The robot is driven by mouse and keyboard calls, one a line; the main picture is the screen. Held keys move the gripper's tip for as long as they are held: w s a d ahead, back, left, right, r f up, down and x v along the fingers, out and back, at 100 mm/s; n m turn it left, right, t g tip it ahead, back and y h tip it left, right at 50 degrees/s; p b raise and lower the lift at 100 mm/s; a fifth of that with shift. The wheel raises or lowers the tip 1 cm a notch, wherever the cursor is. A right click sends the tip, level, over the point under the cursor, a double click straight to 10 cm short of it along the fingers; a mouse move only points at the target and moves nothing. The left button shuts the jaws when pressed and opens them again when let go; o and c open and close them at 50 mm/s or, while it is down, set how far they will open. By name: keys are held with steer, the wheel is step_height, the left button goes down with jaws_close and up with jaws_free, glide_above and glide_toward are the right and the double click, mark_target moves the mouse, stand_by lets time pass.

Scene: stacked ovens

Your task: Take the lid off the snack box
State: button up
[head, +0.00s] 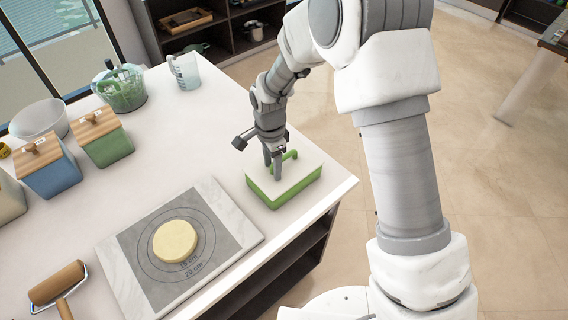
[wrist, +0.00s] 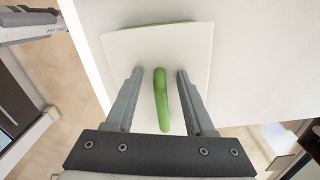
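The snack box (head: 292,195) is a green box near the right edge of the white counter. Its flat white lid (head: 303,172) lies on top, with a green arched handle (head: 291,154). My gripper (head: 272,168) points down at the lid. In the wrist view my gripper (wrist: 160,73) is open, with one finger on each side of the green handle (wrist: 161,100) and a visible gap on both sides. The lid also shows in the wrist view (wrist: 205,45). How close the fingertips are to the lid's surface is hard to tell.
Left of the snack box, a marble board (head: 237,222) with a grey mat holds a round of dough (head: 175,241). A rolling pin (head: 57,284) lies at the front left. Wooden-lidded canisters (head: 104,145), a bowl (head: 40,119) and a measuring jug (head: 186,72) stand further back.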

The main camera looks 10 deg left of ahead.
jaws_close()
steer(key=shift+r, duration=0.1)
